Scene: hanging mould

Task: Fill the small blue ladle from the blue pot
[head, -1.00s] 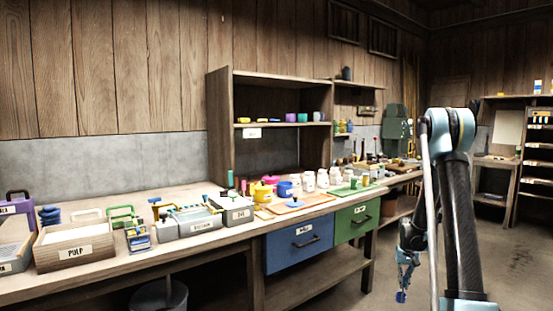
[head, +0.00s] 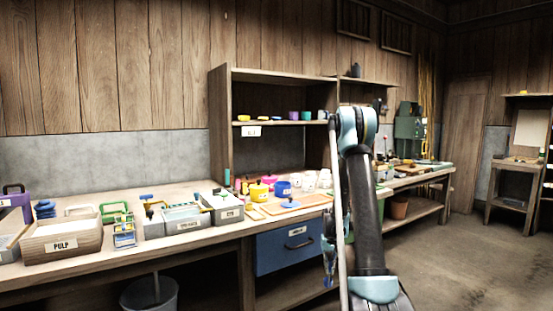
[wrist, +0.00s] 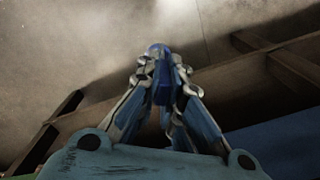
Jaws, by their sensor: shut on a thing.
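The blue pot (head: 283,188) stands on the workbench, just right of a yellow pot (head: 259,193) and behind an orange board. My gripper (wrist: 164,78) is shut on a small dark blue thing (wrist: 163,92), which I take to be the small blue ladle. Its rounded blue end shows at the fingertips. Whether the ladle holds anything cannot be seen. In the head view my gripper hangs beside my arm, below the bench top and in front of the bench, partly hidden by the arm. The pot is not in the wrist view.
White jars (head: 310,181) stand right of the blue pot, partly behind my arm. An orange board (head: 290,203) lies in front of it. A blue drawer (head: 287,249) is under the bench edge. A pulp bin (head: 62,240) stands far left. The floor at right is clear.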

